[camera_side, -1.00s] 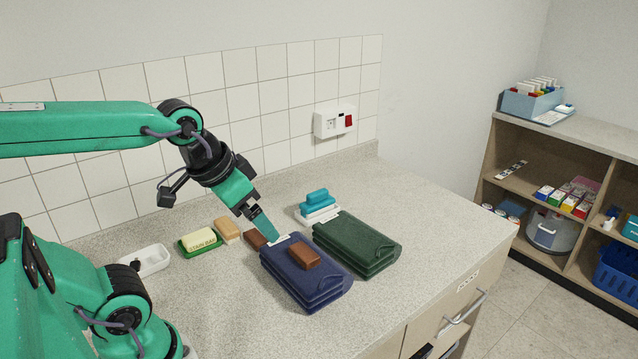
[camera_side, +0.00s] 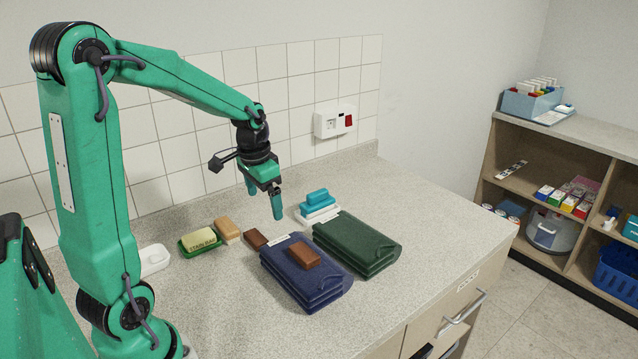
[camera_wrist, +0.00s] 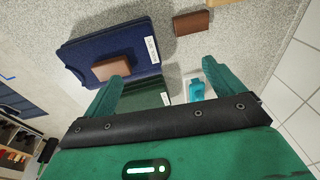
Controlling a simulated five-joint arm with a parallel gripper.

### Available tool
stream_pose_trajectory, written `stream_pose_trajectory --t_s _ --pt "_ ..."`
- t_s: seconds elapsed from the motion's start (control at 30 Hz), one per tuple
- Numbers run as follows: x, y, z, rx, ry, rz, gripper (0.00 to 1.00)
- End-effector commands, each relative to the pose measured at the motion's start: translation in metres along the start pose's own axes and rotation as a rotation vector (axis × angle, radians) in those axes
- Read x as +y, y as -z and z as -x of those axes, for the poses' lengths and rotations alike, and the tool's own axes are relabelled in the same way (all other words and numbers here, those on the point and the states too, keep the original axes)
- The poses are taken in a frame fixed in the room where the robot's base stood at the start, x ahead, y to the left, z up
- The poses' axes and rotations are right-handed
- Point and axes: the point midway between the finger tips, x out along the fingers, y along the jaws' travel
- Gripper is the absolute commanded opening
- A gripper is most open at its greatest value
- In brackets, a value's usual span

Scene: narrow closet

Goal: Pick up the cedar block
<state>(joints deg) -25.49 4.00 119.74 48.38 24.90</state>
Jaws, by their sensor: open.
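Two reddish-brown blocks are in view, and I cannot tell for sure which is the cedar one. One brown block (camera_side: 304,255) lies on the navy folded stack (camera_side: 318,291); it also shows in the wrist view (camera_wrist: 113,68). The other brown block (camera_side: 255,239) lies on the counter beside that stack, and in the wrist view it is at the top (camera_wrist: 191,22). My gripper (camera_side: 265,203) is open and empty, pointing down above the counter behind the navy stack. Its two green fingers (camera_wrist: 165,65) are apart in the wrist view, with neither block between them.
A dark green stack (camera_side: 365,250) lies right of the navy one. A tan block (camera_side: 227,231), a cream bar (camera_side: 197,240) in a green dish and a white dish (camera_side: 154,260) are at left. The right counter is clear.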

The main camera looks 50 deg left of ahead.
Motion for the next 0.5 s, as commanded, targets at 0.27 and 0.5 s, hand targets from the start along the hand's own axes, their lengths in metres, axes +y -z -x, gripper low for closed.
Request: stream_pose_trajectory --t_s 0.27,0.5 --pt "-0.052 0.000 -0.054 -0.087 -0.035 0.006 0.94" --pt "-0.075 -0.005 -0.082 -0.122 -0.055 0.005 0.94"
